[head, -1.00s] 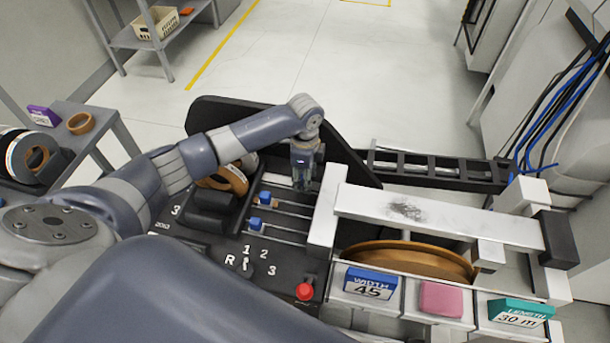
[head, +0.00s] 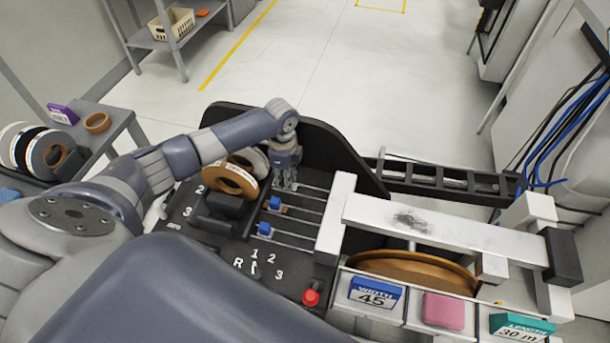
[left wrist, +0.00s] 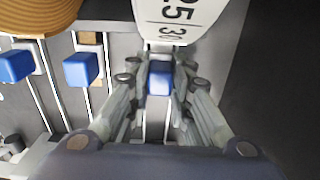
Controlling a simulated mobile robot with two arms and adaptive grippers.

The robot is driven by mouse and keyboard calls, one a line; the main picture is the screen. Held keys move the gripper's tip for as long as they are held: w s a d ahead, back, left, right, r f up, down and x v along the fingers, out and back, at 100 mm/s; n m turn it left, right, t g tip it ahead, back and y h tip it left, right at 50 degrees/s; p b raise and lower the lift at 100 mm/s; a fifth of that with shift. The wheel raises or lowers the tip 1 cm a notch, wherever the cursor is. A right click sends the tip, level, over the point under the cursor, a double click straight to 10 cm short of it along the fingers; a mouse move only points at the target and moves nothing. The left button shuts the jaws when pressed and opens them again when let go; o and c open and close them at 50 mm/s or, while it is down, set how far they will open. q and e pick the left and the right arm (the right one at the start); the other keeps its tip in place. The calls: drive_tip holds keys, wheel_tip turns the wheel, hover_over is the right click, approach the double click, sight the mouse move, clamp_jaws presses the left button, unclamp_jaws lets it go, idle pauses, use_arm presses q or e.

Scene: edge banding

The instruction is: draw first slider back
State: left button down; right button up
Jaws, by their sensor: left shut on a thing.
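My left gripper (head: 288,186) reaches down at the far rail of the slider bank. In the left wrist view its fingers are shut on a blue slider (left wrist: 160,80), seen between the fingertips; in the head view the fingers hide this slider. Two other blue sliders, a middle one (head: 274,203) and a near one (head: 264,229), sit on their own rails, apart from the gripper. They also show in the left wrist view, the middle one (left wrist: 81,69) and the near one (left wrist: 15,66). My right gripper is out of view.
Brown and white rolls (head: 228,181) stand left of the sliders. A white block (head: 336,215) stands at the rails' right end. A red button (head: 310,298) is nearer. A black panel (head: 335,150) rises behind.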

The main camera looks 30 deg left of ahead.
use_arm(q)
drive_tip(key=shift+s+a, duration=0.1)
drive_tip(key=shift+a, duration=0.35)
drive_tip(key=c, duration=1.4)
unclamp_jaws()
drive_tip(key=shift+c, duration=0.2)
drive_tip(key=shift+a, duration=0.1)
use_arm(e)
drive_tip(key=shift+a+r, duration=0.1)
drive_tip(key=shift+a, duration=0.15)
